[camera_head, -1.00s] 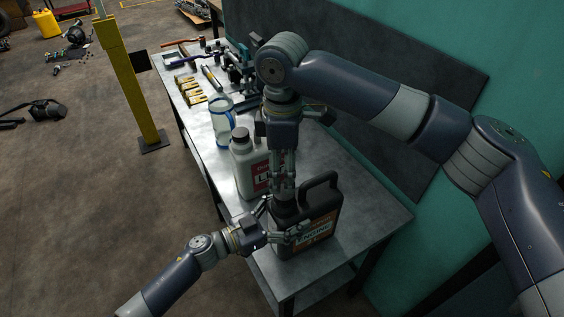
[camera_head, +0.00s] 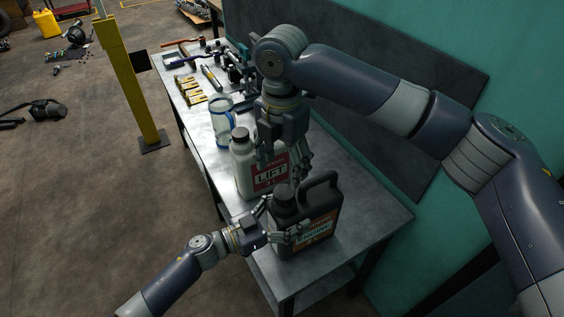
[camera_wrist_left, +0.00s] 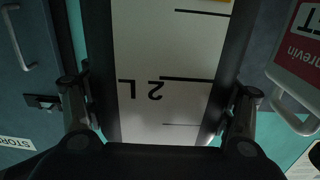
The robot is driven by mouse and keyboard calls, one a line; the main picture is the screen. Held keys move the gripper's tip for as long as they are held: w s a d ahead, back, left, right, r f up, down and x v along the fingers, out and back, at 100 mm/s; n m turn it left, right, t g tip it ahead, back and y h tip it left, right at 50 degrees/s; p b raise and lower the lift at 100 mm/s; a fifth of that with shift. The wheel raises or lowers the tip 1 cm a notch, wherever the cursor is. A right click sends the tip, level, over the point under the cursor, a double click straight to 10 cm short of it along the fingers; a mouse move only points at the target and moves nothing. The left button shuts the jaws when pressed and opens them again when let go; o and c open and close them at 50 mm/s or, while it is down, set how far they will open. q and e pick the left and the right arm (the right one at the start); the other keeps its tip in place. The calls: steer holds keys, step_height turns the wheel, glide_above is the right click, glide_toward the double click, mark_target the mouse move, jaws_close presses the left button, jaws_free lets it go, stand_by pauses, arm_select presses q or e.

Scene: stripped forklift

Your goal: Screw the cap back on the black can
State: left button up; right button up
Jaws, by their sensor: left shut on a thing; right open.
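The black can (camera_head: 325,220) with an orange and white ENGINE label stands upright near the table's front end. Its dark cap (camera_head: 284,191) sits on the mouth; I cannot tell how tight it is. My left gripper (camera_head: 284,220) is shut around the can's body from the left. In the left wrist view, the can's side (camera_wrist_left: 160,95) with a pale strip marked 2 L lies between the fingers. My right gripper (camera_head: 286,170) points down above the cap, its fingers spread and empty.
A white and red LIFT jug (camera_head: 244,170) stands just behind the black can. A clear jug with blue trim (camera_head: 221,122) and several tools are farther back on the metal table (camera_head: 370,212). A yellow post (camera_head: 135,95) stands left of the table.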

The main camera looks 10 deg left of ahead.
mark_target(282, 191)
steer(key=shift+f, duration=4)
steer(key=shift+c, duration=0.2)
